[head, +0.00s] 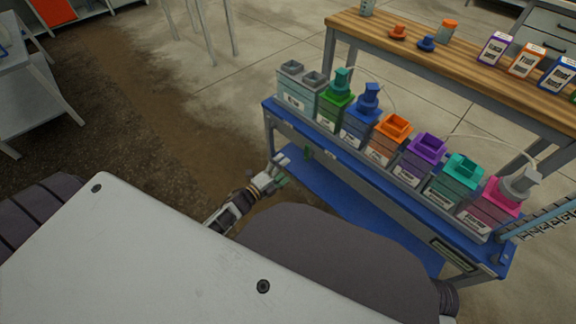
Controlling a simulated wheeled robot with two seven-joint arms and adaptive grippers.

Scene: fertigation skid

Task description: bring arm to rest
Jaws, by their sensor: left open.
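My left gripper (279,171) shows near the middle of the head view, beside the left end of the blue skid (352,207). Its jaws are open, and I see nothing between them. Its fingertips are close to the skid's left side, below the top deck; I cannot tell whether they touch it. The wrist behind it runs down and left, and my own body hides the rest of the arm. My right gripper is not in view.
Several coloured containers stand in a row on the skid, from a grey twin-cup unit (302,88) to a pink one (491,208). A wooden bench (460,62) with labelled packs stands behind. Brown-stained floor (150,110) is clear to the left.

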